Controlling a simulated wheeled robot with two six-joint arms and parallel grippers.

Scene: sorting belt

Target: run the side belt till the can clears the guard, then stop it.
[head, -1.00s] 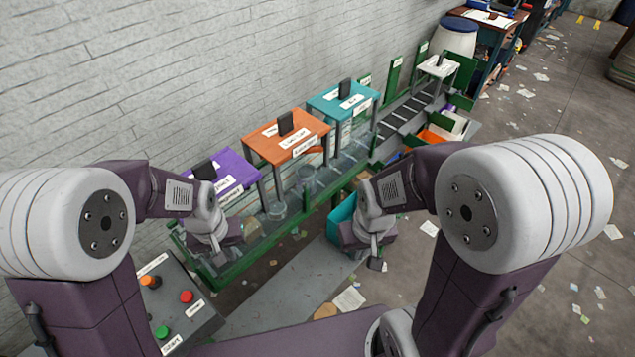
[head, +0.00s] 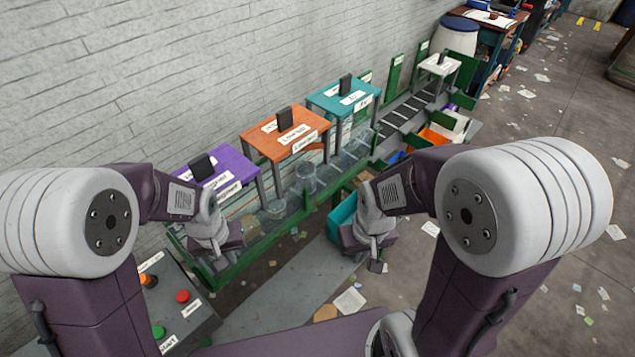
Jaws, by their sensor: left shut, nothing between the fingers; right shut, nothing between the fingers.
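The side belt (head: 232,273) runs along the wall in a green frame. Labelled covers stand over it on legs: purple (head: 222,166), orange (head: 287,128) and teal (head: 343,98). Their lettering is too small to read surely; I cannot tell which is the guard. Clear round shapes show on the belt below them, but I cannot make out the can. The control panel (head: 205,322) has a red button (head: 182,296), a green button (head: 158,332) labelled Start and an orange knob (head: 149,281). My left gripper (head: 215,258) is shut above the belt's near end. My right gripper (head: 377,264) is shut, right of the belt.
A teal bin (head: 343,211) stands beside the belt, partly behind my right gripper. Further along are an orange bin (head: 432,137), a white-topped stand (head: 440,64) and a white barrel (head: 458,42). Scraps litter the open floor at right.

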